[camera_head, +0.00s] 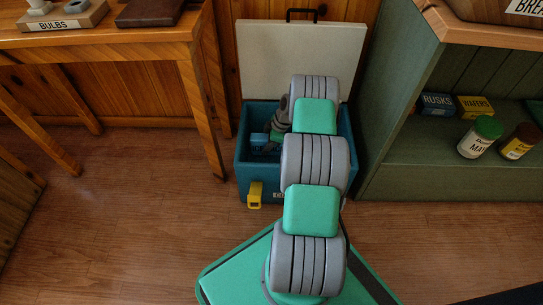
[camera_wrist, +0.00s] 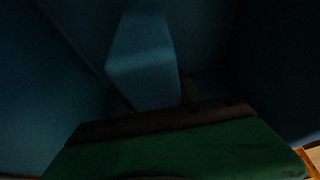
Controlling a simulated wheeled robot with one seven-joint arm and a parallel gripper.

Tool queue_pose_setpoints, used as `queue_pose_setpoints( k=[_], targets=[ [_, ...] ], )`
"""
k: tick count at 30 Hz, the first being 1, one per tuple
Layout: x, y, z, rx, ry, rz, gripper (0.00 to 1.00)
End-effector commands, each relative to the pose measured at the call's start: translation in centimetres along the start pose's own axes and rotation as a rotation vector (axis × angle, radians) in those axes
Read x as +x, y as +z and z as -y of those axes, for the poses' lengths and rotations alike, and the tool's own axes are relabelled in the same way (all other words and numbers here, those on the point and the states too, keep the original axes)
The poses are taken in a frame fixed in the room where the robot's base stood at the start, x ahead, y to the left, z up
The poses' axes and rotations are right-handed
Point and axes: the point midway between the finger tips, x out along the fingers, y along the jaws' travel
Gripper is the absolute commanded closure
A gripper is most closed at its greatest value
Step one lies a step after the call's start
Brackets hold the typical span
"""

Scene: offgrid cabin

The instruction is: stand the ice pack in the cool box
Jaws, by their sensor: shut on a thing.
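The cool box (camera_head: 242,160) is a teal open box on the floor, its pale lid (camera_head: 262,60) raised at the back. My arm reaches over it. My gripper (camera_head: 270,138) is down inside the box, towards its left side, and partly hidden by my arm. It is shut on the ice pack, a light blue block (camera_wrist: 142,62), in the wrist view. A small blue patch (camera_head: 258,141) beside the gripper in the head view appears to be this pack. The wrist view is dark; whether the pack touches the box floor cannot be told.
A wooden table (camera_head: 130,38) with a bulb holder (camera_head: 62,18) stands at left. A green shelf unit (camera_head: 400,150) with tins and jars is close at right. A yellow latch (camera_head: 255,194) sits on the box front. The floor at left front is clear.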

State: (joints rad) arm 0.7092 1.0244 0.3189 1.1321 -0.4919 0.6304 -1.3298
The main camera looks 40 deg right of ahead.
Motion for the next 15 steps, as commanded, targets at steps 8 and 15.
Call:
queue_pose_setpoints(
  k=[8, 15],
  targets=[
    [4.2, 1.7, -0.1, -0.001, 0.002, -0.001, 1.0],
    [4.5, 1.7, -0.1, -0.003, 0.003, -0.001, 1.0]
  ],
)
